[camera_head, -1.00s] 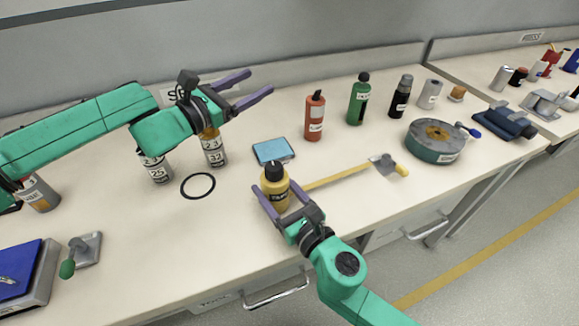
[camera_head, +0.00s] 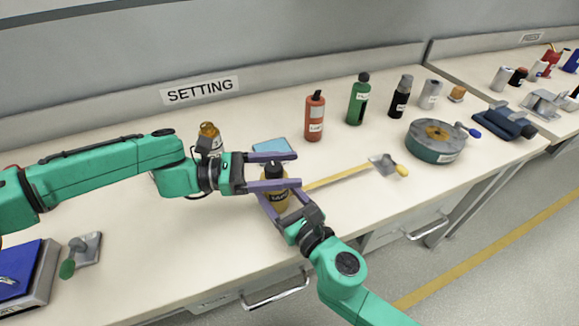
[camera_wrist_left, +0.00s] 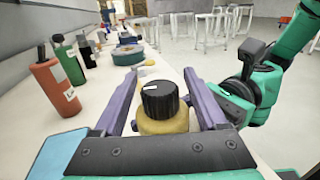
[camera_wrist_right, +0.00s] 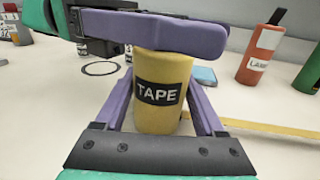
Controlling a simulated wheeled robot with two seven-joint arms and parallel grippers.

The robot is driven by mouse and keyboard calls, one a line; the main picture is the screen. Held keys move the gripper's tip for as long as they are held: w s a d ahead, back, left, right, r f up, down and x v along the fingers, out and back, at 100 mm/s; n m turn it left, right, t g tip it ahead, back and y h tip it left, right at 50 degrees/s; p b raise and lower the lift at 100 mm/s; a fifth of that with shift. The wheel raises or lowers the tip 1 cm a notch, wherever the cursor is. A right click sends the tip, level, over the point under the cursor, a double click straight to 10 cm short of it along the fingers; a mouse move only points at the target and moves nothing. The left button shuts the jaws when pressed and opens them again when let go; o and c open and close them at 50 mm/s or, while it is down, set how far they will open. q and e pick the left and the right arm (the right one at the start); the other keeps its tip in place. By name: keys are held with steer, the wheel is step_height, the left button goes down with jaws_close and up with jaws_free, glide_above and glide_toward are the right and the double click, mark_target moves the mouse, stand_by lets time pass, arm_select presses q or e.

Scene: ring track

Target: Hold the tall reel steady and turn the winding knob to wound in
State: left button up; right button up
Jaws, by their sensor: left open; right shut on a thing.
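The tall reel is a yellow cylinder (camera_head: 272,194) labelled TAPE in the right wrist view (camera_wrist_right: 161,115), with a ridged black winding knob (camera_head: 275,168) on top. It stands upright on the bench. My right gripper (camera_head: 274,188) is shut on the reel's body from the front, a finger on each side. My left gripper (camera_head: 298,169) is open at knob height, its fingers on either side of the knob. In the left wrist view the knob (camera_wrist_left: 159,100) sits between the fingers with gaps visible. A white mark shows on the knob's top. The left fingers hide the reel's top in the right wrist view.
A blue pad (camera_head: 275,149) lies just behind the reel. A yellow strip (camera_head: 337,178) runs right to a metal piece (camera_head: 383,163). A red bottle (camera_head: 314,117), a green bottle (camera_head: 358,100) and a round grey-green reel (camera_head: 435,142) stand farther right.

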arm_select(q)
steer(key=shift+d, duration=0.5)
steer(key=shift+c, duration=0.3)
jaws_close()
steer(key=m+g, duration=0.1)
steer(key=g, duration=0.1)
steer(key=m+g+y, duration=0.1)
steer(key=m+g, duration=0.1)
steer(key=s+m+g, duration=0.1)
steer(key=g, duration=0.2)
steer(key=shift+a+m, duration=0.15)
steer(key=shift+m, duration=0.25)
steer(key=shift+o, duration=0.3)
jaws_free()
